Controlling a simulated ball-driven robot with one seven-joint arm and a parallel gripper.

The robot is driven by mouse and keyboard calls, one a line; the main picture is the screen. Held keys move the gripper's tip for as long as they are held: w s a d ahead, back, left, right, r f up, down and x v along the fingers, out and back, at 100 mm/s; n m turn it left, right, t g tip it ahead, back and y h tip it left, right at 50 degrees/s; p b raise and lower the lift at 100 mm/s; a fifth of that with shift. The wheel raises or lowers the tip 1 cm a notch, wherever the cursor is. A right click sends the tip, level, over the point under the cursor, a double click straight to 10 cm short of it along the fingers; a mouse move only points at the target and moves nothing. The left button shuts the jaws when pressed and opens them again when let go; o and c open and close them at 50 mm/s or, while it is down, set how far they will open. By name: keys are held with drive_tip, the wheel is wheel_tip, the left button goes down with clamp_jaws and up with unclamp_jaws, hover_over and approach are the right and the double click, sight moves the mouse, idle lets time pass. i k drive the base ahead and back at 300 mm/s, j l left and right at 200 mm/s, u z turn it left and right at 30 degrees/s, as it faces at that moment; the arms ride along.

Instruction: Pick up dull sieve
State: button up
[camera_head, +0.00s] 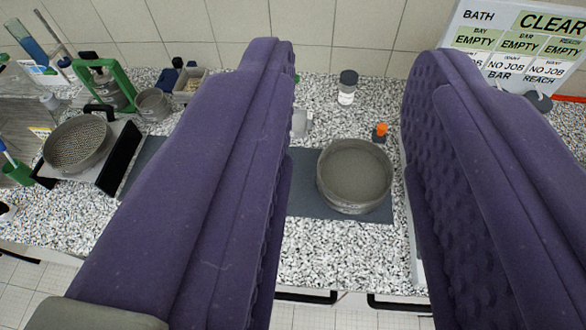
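A round, dull grey sieve (353,176) with a metal rim lies on a dark grey mat (303,192) on the counter. My gripper (345,75) is open, with its two purple padded fingers wide apart. The sieve shows between the fingers, farther off and below them, and nothing is held. Another round sieve with a mesh face (76,145) sits at the left on a stand. The left finger hides part of the counter and mat.
A white jar with a dark lid (347,87) and a small orange-topped item (380,131) stand behind the sieve. A sign board (520,45) is at the back right. A green frame (104,82) and small containers crowd the left. Speckled counter (330,255) is clear in front of the mat.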

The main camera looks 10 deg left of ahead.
sight(79, 142)
drive_tip(key=u, duration=1.4)
drive_tip(key=i+j+z, duration=0.1)
drive_tip(key=i+j, duration=0.65)
drive_tip(key=i, duration=0.25)
drive_tip(key=i+j, duration=0.9)
drive_tip(key=i+l+z, duration=0.05)
drive_tip(key=i, duration=0.05)
